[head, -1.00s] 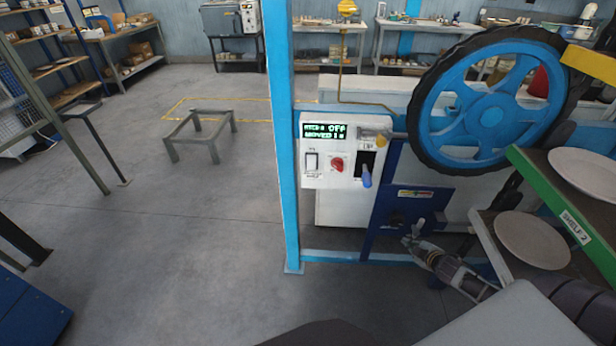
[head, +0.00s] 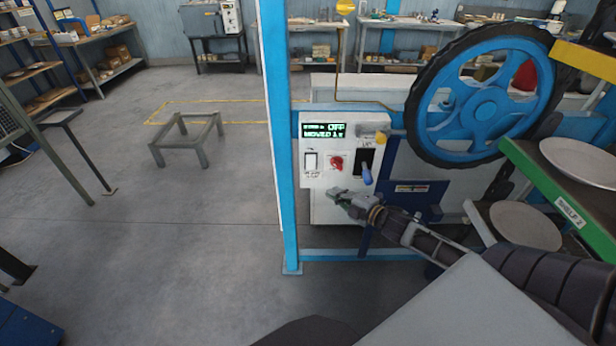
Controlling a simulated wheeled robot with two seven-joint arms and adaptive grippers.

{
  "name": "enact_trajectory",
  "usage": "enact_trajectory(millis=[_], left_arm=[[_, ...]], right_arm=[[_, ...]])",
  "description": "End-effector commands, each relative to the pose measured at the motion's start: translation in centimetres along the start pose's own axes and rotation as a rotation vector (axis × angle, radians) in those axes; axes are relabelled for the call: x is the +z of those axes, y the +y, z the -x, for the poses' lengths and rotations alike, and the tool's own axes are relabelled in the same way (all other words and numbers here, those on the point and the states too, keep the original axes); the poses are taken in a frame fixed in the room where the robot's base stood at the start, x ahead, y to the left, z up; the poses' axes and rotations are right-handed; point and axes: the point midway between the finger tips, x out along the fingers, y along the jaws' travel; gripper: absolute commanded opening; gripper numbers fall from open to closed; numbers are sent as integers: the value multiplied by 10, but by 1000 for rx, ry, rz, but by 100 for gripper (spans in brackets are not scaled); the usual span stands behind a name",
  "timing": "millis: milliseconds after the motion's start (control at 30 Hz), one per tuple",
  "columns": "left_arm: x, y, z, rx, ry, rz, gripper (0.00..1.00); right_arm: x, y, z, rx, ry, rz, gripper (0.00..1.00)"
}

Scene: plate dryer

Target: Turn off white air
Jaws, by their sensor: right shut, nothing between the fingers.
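A white control box (head: 342,185) is mounted beside the light-blue post. It has a green-lit display (head: 324,130) whose top line ends in "OFF"; the rest is hard to read. Below the display are a white rocker switch (head: 311,161), a red knob (head: 336,163) and a dark slot with a blue-tipped lever (head: 367,177) angled downward. My right gripper (head: 336,197) is shut and empty. It is in front of the lower part of the box, below the red knob and the lever; I cannot tell whether it touches the box. My left gripper is not in view.
A big blue wheel with a black rim (head: 484,100) stands right of the box. A green-edged shelf (head: 540,185) with plates is at the right. The light-blue post (head: 277,150) borders the box's left. Open floor with a low metal stand (head: 187,137) lies left.

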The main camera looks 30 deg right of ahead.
Motion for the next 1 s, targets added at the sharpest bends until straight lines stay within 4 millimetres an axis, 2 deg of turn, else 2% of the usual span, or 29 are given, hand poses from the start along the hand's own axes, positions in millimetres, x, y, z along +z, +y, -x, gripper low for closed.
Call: enact_trajectory(millis=[367,767,1000], left_arm=[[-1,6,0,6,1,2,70],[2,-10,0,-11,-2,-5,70],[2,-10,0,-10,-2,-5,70]], right_arm=[[-6,3,0,17,29,142,0],[-6,3,0,16,28,150,0],[-6,3,-3,17,28,150,0]])
